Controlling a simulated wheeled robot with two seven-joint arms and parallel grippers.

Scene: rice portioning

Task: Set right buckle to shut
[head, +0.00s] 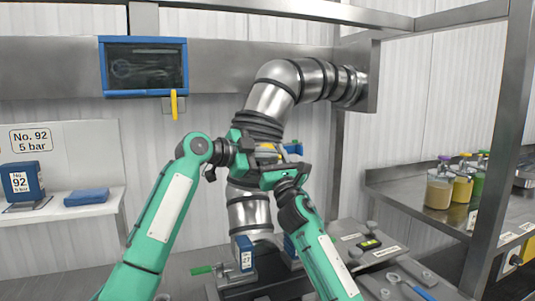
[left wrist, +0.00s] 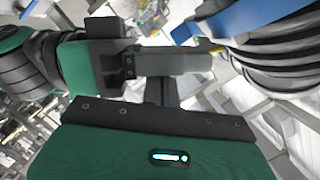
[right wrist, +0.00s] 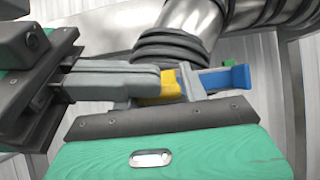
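The buckles sit at the ribbed black sleeve (head: 258,125) of the metal duct. A blue buckle lever (head: 292,148) shows to the right of the sleeve; in the right wrist view the blue lever (right wrist: 225,78) sticks out rightward, level, beyond a grey frame. A yellow part (right wrist: 168,86) lies at my right gripper's fingertips (right wrist: 158,85); contact is unclear. My right gripper (head: 268,178) is in front of the sleeve.
A blue-framed panel (head: 144,67) with a yellow handle hangs behind at left. A left shelf (head: 70,208) holds blue blocks. A right counter (head: 420,190) carries several jars. A metal post (head: 497,150) stands at right.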

